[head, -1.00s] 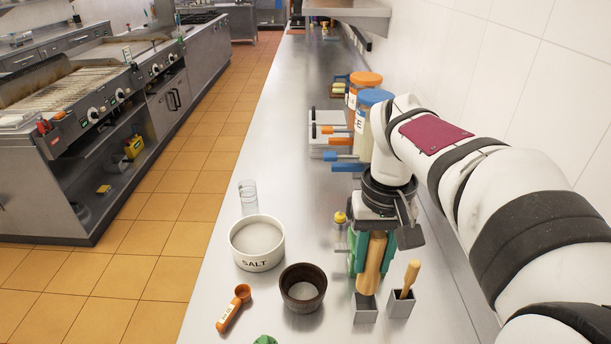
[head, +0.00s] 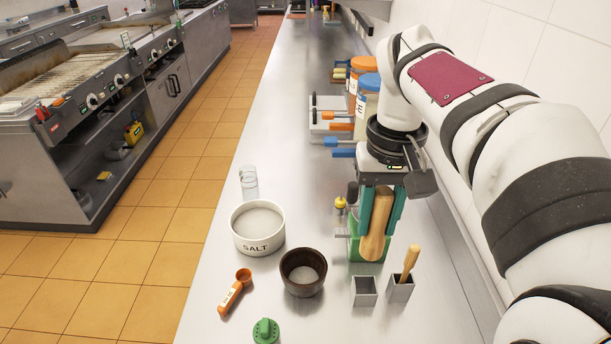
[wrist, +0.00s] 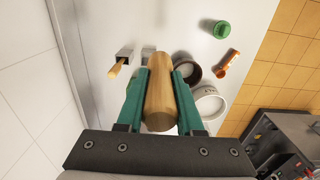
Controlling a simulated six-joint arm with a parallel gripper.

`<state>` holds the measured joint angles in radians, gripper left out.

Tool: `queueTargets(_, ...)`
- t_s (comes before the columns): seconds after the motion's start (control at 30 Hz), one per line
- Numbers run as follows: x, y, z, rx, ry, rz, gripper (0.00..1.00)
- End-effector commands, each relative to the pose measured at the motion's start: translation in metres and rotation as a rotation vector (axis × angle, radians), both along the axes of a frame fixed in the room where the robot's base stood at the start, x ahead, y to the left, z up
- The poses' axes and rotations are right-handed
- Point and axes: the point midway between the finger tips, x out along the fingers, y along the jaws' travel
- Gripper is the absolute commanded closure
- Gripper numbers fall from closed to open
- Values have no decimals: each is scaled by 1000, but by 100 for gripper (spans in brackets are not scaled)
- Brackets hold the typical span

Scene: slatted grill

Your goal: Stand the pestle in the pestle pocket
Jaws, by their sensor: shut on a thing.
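My gripper (head: 378,215) is shut on a wooden pestle (head: 376,230), with a green finger on each side. The pestle is slightly tilted, its lower end behind the rim of an empty square metal pocket (head: 364,291) in the head view and apart from it. In the wrist view the pestle (wrist: 160,98) points towards the grey pocket (wrist: 148,52), which it partly hides. A second metal pocket (head: 401,290) stands to the right with a thin wooden-handled tool (head: 410,262) in it.
Jars (head: 366,98) and coloured-handled tools (head: 341,147) are behind. The wall is close on the right.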

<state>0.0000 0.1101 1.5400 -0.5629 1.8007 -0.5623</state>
Motion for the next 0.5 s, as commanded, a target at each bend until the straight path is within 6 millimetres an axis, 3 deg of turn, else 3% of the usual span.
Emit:
queueTargets(0.13,1,0,-1,0,0,1,100)
queueTargets(0.23,11,-4,-18,-4,7,16,100)
queueTargets(0.37,41,-15,-73,-10,19,61,100)
queueTargets(0.5,68,-26,-141,-6,18,103,100)
